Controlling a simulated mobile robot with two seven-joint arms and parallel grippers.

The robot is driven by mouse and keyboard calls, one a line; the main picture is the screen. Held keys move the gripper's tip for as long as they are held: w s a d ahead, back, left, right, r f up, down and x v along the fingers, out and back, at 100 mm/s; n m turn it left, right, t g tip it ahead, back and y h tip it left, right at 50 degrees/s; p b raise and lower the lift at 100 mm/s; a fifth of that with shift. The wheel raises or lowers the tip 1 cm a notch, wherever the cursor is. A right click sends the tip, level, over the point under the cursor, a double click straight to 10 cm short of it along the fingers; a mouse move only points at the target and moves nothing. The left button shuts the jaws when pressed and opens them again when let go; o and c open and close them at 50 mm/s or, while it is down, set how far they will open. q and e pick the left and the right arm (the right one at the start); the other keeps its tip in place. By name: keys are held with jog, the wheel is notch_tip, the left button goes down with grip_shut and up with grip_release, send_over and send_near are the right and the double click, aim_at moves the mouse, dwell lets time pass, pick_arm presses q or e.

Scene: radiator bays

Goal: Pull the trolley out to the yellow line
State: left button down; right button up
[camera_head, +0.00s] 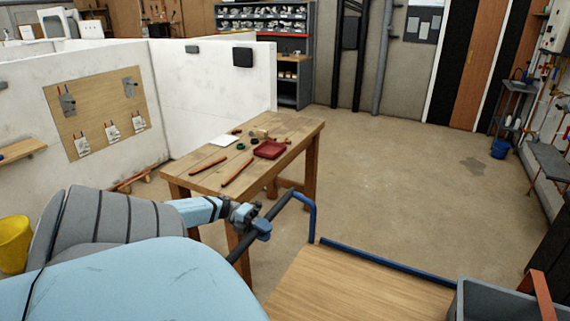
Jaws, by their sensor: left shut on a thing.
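The trolley has a flat wooden deck (350,285) with a blue rail along its far edge and a raised blue tubular handle (311,210). It fills the bottom right of the head view, cut off by the lower edge. My left gripper (254,224) is shut on the handle, at the stretch that runs from the bend down towards me. A grey crate (470,300) stands at the deck's right end, with a reddish-brown piece rising beside it. My right gripper is not in view. No yellow line shows on the visible floor.
A wooden workbench (205,178) with a red tray (270,149) and tools stands just beyond the handle. White partition walls (215,100) are at the left, a yellow bucket (14,243) at lower left. The concrete floor (400,180) beyond the trolley is open. A blue bucket (499,149) stands far right.

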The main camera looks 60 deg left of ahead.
pick_arm(q)
jog(key=v, duration=0.5)
jog(key=shift+f, duration=0.4)
jog(key=shift+a, duration=0.1)
jog(key=c, duration=1.1)
grip_release()
jog(key=shift+o, duration=1.3)
jog(key=shift+s+a+f, duration=0.1)
jog(key=shift+s+a, duration=0.05)
jog(key=b+v, duration=0.3)
jog(key=v, duration=1.1)
